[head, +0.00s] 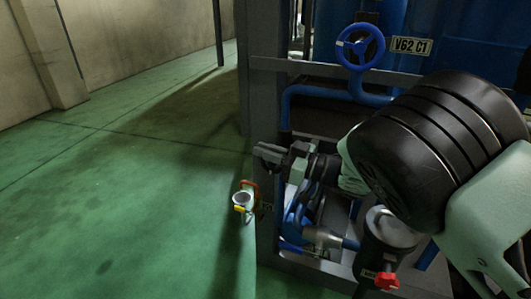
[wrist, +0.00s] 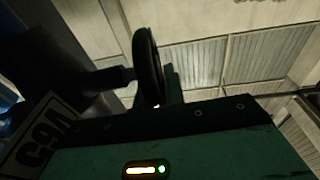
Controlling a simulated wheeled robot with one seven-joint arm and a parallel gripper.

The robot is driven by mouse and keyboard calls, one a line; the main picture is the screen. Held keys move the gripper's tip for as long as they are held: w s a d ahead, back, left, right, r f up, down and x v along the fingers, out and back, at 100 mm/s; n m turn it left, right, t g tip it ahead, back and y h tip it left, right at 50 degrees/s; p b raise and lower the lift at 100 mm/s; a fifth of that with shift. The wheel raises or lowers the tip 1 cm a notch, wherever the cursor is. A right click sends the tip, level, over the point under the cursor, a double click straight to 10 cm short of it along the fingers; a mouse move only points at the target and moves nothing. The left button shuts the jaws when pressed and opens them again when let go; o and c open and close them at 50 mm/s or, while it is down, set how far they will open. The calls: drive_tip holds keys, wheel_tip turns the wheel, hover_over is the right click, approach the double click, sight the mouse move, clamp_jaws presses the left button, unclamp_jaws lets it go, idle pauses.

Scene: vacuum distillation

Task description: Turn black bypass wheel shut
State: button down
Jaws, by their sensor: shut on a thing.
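The black wheel (wrist: 147,65) shows nearly edge-on in the wrist view. Its stem runs left into a dark valve body (wrist: 65,65). My gripper (wrist: 165,95) is shut on the wheel's rim, with a finger showing just right of the rim. The exact contact is dark and partly hidden by the gripper's body. In the head view my gripper (head: 272,154) is at the left end of my arm, beside the frame's front post. I cannot make out the black wheel clearly there.
A blue handwheel (head: 360,46) stands above, beside a label plate reading V62 C1 (head: 411,46). Blue pipes (head: 320,92) and a grey frame (head: 267,215) are close by. A red-and-yellow fitting (head: 243,199) hangs left of the post. The green floor (head: 120,190) at left is clear.

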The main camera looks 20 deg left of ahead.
drive_tip(key=y+b, duration=0.1)
drive_tip(key=d+y+b, duration=0.1)
drive_tip(key=y+b, duration=0.3)
drive_tip(key=shift+w+d+f, duration=0.1)
drive_tip(key=shift+d+f, duration=0.05)
drive_tip(key=shift+d, duration=0.15)
drive_tip(key=y+b, duration=0.1)
drive_tip(key=b, duration=0.1)
drive_tip(key=y+b, duration=0.2)
drive_tip(key=shift+d, duration=0.4)
drive_tip(key=shift+r, duration=0.2)
drive_tip(key=c, duration=1.5)
unclamp_jaws()
